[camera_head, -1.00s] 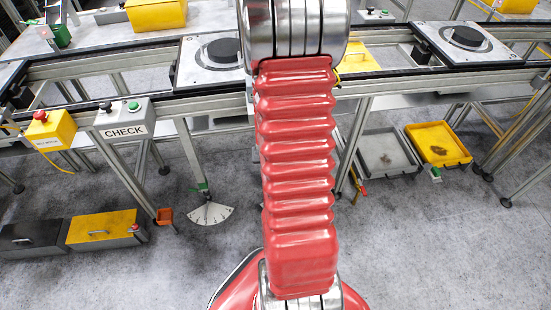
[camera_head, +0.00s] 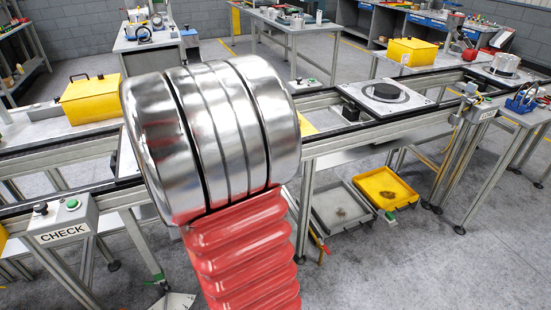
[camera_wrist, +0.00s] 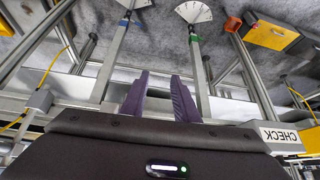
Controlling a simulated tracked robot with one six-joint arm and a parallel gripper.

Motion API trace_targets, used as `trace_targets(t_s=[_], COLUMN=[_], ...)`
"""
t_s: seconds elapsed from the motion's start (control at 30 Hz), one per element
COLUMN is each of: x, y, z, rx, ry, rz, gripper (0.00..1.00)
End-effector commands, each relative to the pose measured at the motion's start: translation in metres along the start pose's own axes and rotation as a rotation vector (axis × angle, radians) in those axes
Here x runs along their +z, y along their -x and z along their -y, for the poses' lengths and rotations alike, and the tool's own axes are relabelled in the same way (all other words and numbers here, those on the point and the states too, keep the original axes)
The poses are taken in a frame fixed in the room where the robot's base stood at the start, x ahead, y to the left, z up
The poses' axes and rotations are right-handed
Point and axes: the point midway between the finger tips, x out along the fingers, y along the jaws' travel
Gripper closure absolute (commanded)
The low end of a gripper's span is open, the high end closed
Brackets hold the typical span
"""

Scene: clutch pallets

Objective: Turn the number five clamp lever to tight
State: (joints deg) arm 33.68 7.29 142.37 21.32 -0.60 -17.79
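In the wrist view, which is upside down, a white fan-shaped dial (camera_wrist: 193,11) sits at the top with a green-banded lever (camera_wrist: 195,38) by it. A second white dial (camera_wrist: 135,3) is cut by the top edge, near a blue-banded bar (camera_wrist: 124,22). No number can be read, so I cannot tell which lever is number five. In the head view one dial (camera_head: 173,301) shows partly at the bottom edge, beside my arm. My gripper (camera_wrist: 160,75) is open and empty, its fingers apart from both levers. My arm hides it in the head view.
The CHECK box (camera_head: 62,220) stands on the conveyor frame at left; its sign (camera_wrist: 279,135) shows in the wrist view. A conveyor pallet (camera_head: 420,98) with a black disc is at right. A yellow tray (camera_head: 385,188) and a grey tray (camera_head: 340,208) lie below. Frame legs stand close around my gripper.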

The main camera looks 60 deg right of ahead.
Motion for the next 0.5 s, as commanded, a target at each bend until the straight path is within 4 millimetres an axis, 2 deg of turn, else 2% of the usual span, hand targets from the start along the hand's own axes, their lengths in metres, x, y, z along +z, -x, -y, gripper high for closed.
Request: trace_targets(t_s=[0.03,0.2,0.5], x=[-0.005,-0.007,0.006], y=[0.013,0.054,0.131], z=[0.016,0.058,0.117], rx=[-0.026,-0.095,-0.193], ry=[0.025,0.105,0.251], rz=[-0.006,0.003,0.022], gripper=[0.72,0.72,0.72])
